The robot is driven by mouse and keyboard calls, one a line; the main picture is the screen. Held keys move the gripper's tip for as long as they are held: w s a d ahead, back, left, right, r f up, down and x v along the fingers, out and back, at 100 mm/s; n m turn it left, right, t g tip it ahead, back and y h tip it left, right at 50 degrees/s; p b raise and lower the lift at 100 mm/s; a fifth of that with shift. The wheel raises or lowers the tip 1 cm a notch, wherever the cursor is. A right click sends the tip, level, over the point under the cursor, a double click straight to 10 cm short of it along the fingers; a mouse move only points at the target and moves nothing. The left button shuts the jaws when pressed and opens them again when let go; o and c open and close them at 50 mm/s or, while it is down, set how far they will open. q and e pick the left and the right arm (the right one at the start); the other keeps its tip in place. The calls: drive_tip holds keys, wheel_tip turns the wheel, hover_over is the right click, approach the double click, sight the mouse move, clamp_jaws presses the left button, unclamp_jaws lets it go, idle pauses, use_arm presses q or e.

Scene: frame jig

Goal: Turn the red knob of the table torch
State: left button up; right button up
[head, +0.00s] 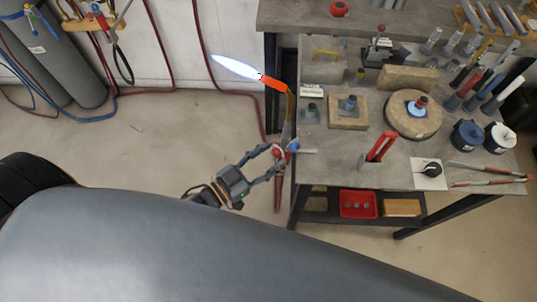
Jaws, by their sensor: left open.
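The table torch (290,105) stands at the left edge of the workbench. Its brass neck bends up to an orange nozzle, and a long blue-white flame (235,67) points to the upper left. The torch's red knob (278,149) sits low on its body, with a blue knob (293,146) just right of it. My left gripper (274,157) reaches in from the lower left, open, with its fingertips close to the red knob. I cannot tell whether they touch it. My right gripper is not in view.
The workbench (335,176) holds a red-handled clamp (380,147), a round stone disc (413,114), blue and white pots, and several rods. A red bin (358,204) sits on the lower shelf. Grey gas cylinders (75,75) and hoses stand at left. The floor between is clear.

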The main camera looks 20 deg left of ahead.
use_arm(q)
clamp_jaws()
drive_tip(key=shift+m, duration=0.3)
drive_tip(key=m+p, duration=0.1)
drive_tip(key=m, duration=0.4)
drive_tip(key=shift+r, duration=0.1)
drive_tip(key=m, duration=0.6)
drive_tip(key=shift+y, duration=0.3)
drive_tip(key=shift+m, duration=0.4)
unclamp_jaws()
